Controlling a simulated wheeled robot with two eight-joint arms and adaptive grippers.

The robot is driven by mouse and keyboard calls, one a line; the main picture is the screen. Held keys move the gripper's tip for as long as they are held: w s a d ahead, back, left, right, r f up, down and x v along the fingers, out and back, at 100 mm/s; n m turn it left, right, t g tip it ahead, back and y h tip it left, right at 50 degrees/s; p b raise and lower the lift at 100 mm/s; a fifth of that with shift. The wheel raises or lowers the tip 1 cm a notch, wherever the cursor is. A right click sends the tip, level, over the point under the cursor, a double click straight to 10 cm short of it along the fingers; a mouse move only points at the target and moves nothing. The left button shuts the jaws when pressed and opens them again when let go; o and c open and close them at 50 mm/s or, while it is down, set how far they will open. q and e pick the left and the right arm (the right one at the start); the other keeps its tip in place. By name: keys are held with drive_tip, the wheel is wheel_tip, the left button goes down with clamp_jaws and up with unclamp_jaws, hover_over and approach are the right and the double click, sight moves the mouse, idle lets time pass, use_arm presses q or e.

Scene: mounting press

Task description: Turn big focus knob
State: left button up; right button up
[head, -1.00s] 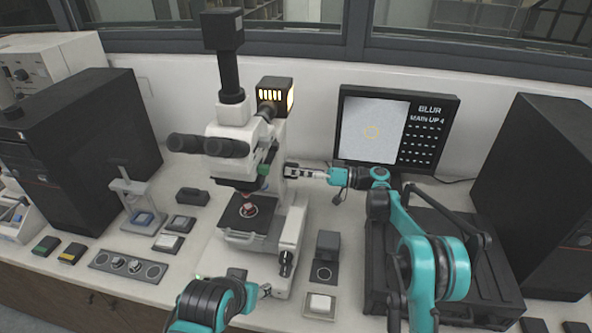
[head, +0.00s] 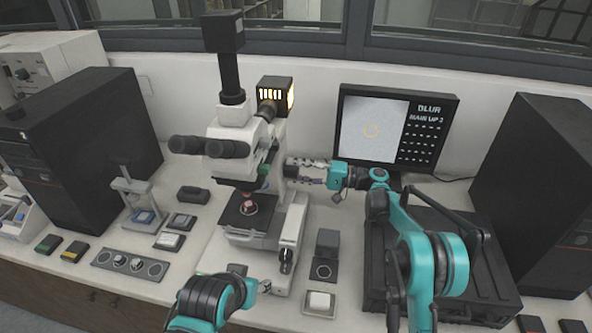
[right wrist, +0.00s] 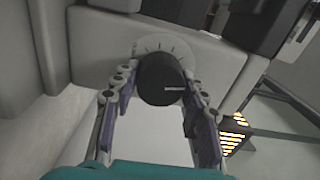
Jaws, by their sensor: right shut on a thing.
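The white microscope (head: 232,140) stands at the middle of the bench. The big focus knob (right wrist: 163,80) is a black cylinder with a pale mark, in front of a light round dial on the microscope's side. My right gripper (head: 291,171) reaches the microscope from the right and is shut on the knob, one finger on either side in the right wrist view. In the head view the gripper hides the knob.
A black case (head: 480,270) lies under my right arm. Dark cabinets stand at the left (head: 90,150) and right (head: 540,190). A small black block (head: 327,243) and a white-topped block (head: 320,301) sit right of the microscope base. A knob panel (head: 130,263) lies left.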

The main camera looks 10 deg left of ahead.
drive_tip(key=m, duration=0.4)
drive_tip(key=shift+m, duration=0.4)
drive_tip(key=m, duration=0.3)
drive_tip(key=shift+m, duration=0.4)
drive_tip(key=m, duration=0.4)
drive_tip(key=shift+p, duration=0.3)
drive_tip(key=m, duration=0.4)
drive_tip(key=shift+m, duration=0.3)
drive_tip(key=o, duration=1.2)
